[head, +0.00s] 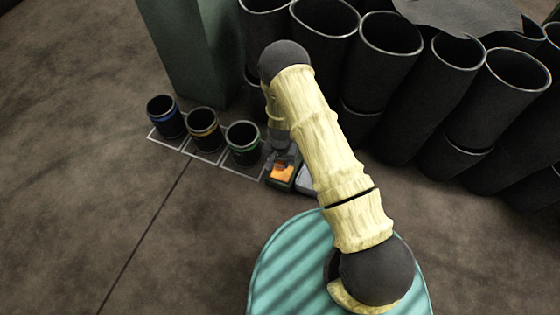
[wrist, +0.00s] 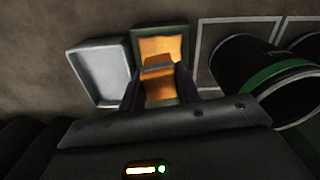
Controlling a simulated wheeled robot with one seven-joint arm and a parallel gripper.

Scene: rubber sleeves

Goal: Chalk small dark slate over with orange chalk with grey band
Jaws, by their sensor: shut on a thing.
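The small slate (wrist: 173,43) has a dark green-black rim, and the part of its face that shows is orange. In the head view the slate (head: 282,174) lies on the floor beside the cups, partly hidden by my arm. My gripper (wrist: 158,82) is shut on the orange chalk (wrist: 156,88), which has a grey band across it. The chalk is over the near part of the slate; I cannot tell whether it touches. My gripper (head: 282,157) is hard to make out in the head view.
A pale grey tray (wrist: 97,72) lies just left of the slate in the wrist view. Several large black tubes (head: 388,48) stand behind. The left floor is clear.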

